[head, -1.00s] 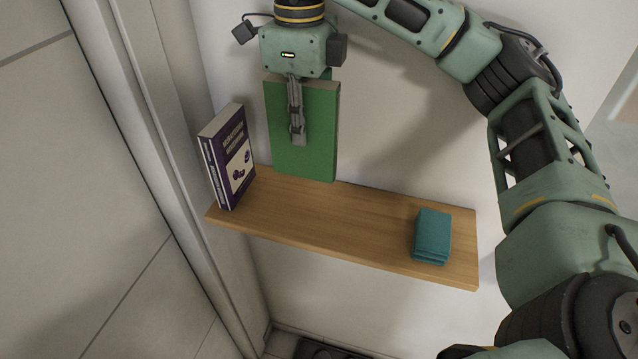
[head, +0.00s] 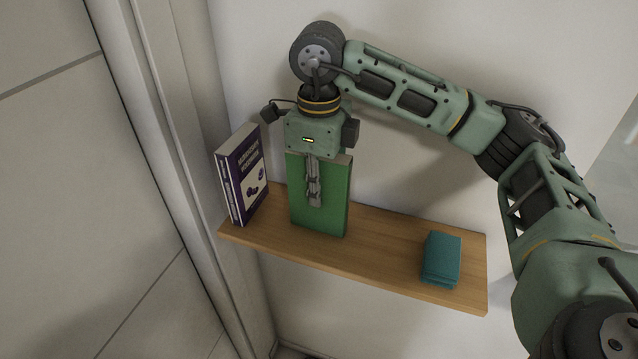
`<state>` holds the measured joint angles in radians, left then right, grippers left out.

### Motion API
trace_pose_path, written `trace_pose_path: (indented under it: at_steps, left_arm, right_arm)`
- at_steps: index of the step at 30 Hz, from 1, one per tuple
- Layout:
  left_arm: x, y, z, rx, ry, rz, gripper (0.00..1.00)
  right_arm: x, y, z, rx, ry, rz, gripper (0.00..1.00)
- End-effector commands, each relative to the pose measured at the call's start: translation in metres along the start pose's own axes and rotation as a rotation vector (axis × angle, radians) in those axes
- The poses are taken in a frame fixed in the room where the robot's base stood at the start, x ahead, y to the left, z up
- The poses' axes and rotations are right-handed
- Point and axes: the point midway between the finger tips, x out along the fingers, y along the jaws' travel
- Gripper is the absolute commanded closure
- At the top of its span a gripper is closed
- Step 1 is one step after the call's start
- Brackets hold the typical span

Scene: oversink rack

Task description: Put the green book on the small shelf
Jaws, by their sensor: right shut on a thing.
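The green book (head: 335,205) is upright over the left half of the small wooden shelf (head: 385,254), just right of the purple books. Its lower edge looks at or very near the shelf top; I cannot tell whether it touches. My right gripper (head: 314,196) is above the book, shut on it, with one finger across its front face. The other finger is hidden behind the book. My left gripper is not in view.
Dark purple books (head: 245,175) stand at the shelf's left end, with a narrow gap to the green book. A small teal stack (head: 441,259) lies near the right end. The shelf between the green book and the teal stack is clear. A wall is behind.

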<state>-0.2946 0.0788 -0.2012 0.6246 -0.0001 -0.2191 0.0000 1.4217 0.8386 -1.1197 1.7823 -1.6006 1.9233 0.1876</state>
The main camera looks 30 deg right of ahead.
Motion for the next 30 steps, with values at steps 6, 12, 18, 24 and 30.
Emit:
trace_pose_path:
  at_steps: [6,12,18,24,30]
  left_arm:
    - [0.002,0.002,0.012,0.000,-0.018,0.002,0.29]
    - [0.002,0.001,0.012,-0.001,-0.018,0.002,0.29]
    - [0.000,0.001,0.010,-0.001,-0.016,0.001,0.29]
    - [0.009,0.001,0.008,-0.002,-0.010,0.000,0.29]
    - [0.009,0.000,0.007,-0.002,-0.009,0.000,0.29]
  right_arm:
    - [0.002,0.000,0.000,0.000,0.000,0.000,0.64]
    - [0.002,0.000,0.000,0.000,0.000,0.001,0.58]
    - [-0.001,0.000,0.000,0.000,0.000,0.000,0.58]
    - [-0.021,0.000,0.002,0.001,-0.006,-0.001,0.58]
    - [-0.065,-0.001,0.001,0.001,-0.004,-0.004,0.58]
